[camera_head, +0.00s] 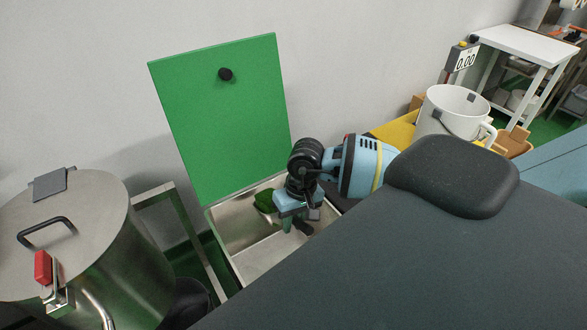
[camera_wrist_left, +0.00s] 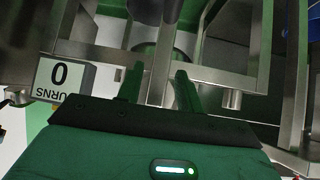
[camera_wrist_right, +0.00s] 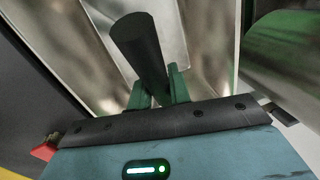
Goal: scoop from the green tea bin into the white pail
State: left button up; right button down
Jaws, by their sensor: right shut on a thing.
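The green tea bin (camera_head: 262,252) is a metal box with its green lid (camera_head: 215,120) standing open behind it. A dark green heap of tea (camera_head: 265,201) shows at its far side; I cannot tell whether it lies in the bin or in a scoop. My right gripper (camera_head: 292,222) reaches down into the bin. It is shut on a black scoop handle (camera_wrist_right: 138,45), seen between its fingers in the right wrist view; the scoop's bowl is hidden. The white pail (camera_head: 455,112) stands upright at the back right. My left gripper (camera_wrist_left: 160,92) is open and empty.
A display (camera_head: 465,58) reading 0.00 stands behind the pail. A large metal drum (camera_head: 95,235) with a lid and red-handled latch is at the left. A white table (camera_head: 525,45) is at the far right. Metal frame bars (camera_wrist_left: 110,50) lie before my left gripper.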

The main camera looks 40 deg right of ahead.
notch_tip(320, 180, up, 13)
dwell(0.7)
jog(key=a+n, duration=0.2)
jog(key=a, duration=0.7)
jog(key=shift+r, duration=0.3)
